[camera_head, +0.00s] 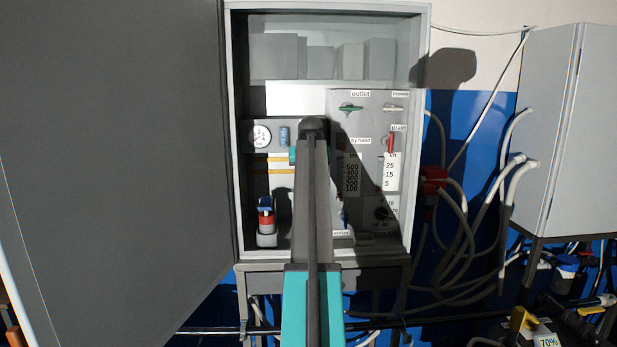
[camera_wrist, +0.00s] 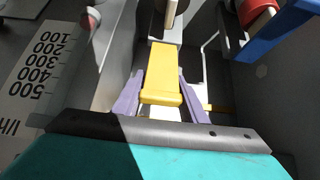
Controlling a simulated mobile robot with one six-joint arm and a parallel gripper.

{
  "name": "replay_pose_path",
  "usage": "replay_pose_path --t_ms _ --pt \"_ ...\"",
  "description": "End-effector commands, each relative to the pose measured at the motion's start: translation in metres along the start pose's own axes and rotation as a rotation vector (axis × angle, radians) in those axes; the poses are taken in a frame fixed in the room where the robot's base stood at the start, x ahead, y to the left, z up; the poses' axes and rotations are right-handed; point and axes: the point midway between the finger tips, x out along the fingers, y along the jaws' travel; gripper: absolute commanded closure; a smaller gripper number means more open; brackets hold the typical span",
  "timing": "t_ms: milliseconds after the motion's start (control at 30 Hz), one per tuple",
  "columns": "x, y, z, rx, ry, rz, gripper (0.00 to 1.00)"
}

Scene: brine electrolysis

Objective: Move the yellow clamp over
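The yellow clamp (camera_wrist: 163,75) is a long block in the middle of the wrist view. The two purple fingers of my gripper (camera_wrist: 162,84) stand one on each side of its near end, very close to it. I cannot tell whether they press on it or leave a narrow gap. In the head view my arm reaches into the open cabinet (camera_head: 421,50). It hides my gripper's fingertips, and I cannot make out the clamp there.
The cabinet door (camera_head: 110,150) stands open at the left. A panel with a green outlet valve (camera_head: 350,107) and a red drain handle (camera_head: 390,143) is right of my arm. A round gauge (camera_head: 261,135) and a red-and-blue part (camera_head: 265,216) are left of it.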

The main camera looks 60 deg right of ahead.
Motion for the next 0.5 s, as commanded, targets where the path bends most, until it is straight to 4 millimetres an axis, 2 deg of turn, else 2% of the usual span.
replay_pose_path --t_ms 33,100,500 --pt "0.0020 0.0004 0.0019 0.000 -0.003 0.000 0.53" --pt "0.0016 0.0003 0.0014 0.001 -0.002 0.000 0.44" --pt "-0.0020 0.0000 -0.0003 0.002 0.003 -0.001 0.44"
